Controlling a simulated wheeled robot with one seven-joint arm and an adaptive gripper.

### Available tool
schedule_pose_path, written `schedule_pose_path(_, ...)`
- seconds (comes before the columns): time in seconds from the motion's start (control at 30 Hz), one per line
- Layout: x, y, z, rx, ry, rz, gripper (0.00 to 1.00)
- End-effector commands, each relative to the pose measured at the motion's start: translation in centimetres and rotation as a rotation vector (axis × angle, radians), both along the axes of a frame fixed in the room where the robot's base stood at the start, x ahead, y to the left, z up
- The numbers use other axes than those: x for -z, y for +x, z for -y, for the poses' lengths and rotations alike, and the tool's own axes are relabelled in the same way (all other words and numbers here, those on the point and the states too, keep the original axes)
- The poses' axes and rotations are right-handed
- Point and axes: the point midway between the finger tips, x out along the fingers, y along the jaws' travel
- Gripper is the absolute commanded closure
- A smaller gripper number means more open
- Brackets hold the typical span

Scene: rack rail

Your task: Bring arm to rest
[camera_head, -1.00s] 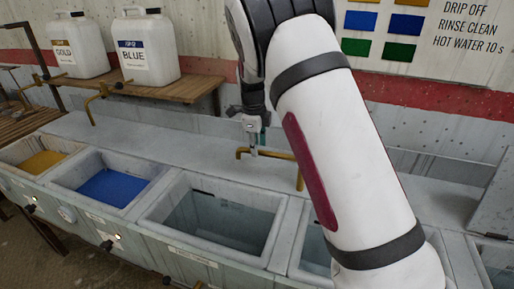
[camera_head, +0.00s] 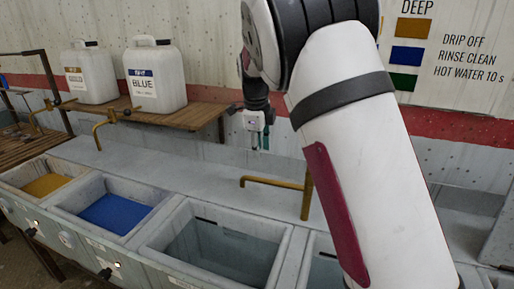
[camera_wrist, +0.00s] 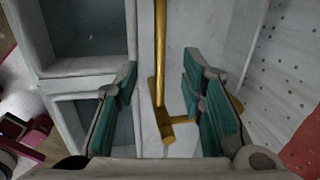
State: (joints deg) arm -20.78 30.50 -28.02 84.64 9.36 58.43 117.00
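My gripper (camera_head: 260,142) hangs fingers-down in the head view, above the back ledge of the trough and partly hidden by its small size there. In the wrist view my gripper (camera_wrist: 160,108) has its two green-padded fingers wide apart, with nothing held between them. A brass tap (camera_wrist: 160,60) shows beyond and between the fingers. In the head view this tap (camera_head: 275,183) stands below my gripper, with a clear gap between them. My white arm covers much of the right side of the head view.
The trough has a yellow basin (camera_head: 46,184), a blue basin (camera_head: 113,212) and a grey basin (camera_head: 222,250). White jugs, a gold one (camera_head: 90,75) and a blue one (camera_head: 155,78), stand on a wooden shelf (camera_head: 185,120). Another brass tap (camera_head: 110,120) stands left.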

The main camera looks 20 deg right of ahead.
Motion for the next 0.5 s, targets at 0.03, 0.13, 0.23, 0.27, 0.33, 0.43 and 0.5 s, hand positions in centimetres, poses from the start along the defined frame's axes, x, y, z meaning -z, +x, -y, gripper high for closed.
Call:
schedule_pose_path(0.03, -0.2, -0.1, 0.0, -0.006, 0.002, 0.0, 0.64)
schedule_pose_path(0.13, -1.1, -1.2, 0.3, -0.055, 0.01, -0.001, 0.64)
schedule_pose_path(0.23, -3.0, -3.6, 0.7, -0.168, 0.025, -0.002, 0.64)
schedule_pose_path(0.27, -3.7, -4.6, 0.8, -0.216, 0.028, 0.0, 0.64)
schedule_pose_path(0.33, -5.4, -7.1, 1.0, -0.34, 0.035, 0.004, 0.64)
schedule_pose_path(0.43, -7.4, -11.0, 1.1, -0.529, 0.032, 0.016, 0.64)
schedule_pose_path(0.5, -8.6, -13.7, 1.0, -0.664, 0.023, 0.027, 0.64)
